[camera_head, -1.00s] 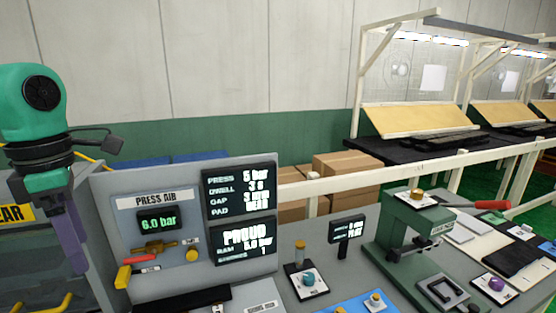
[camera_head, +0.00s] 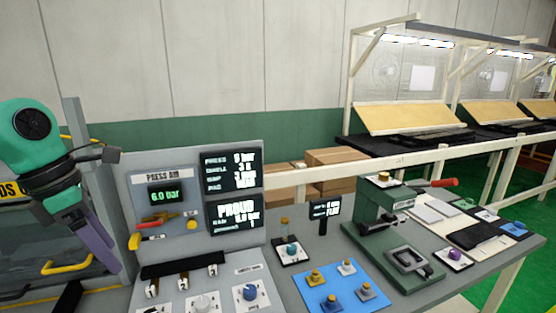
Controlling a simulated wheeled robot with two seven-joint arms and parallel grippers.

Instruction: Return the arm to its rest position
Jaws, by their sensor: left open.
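My left arm comes in at the left edge, with a green wrist joint and a dark cable. My left gripper (camera_head: 101,246) hangs below it, a purple-grey finger pointing down and to the right, apart from the press panel (camera_head: 230,150). It holds nothing that I can see, and its far finger is hard to make out. My right gripper is not in view.
Cardboard boxes (camera_head: 335,156) and white-framed workstations stand behind. A yellow handle (camera_head: 62,266) is near my left gripper.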

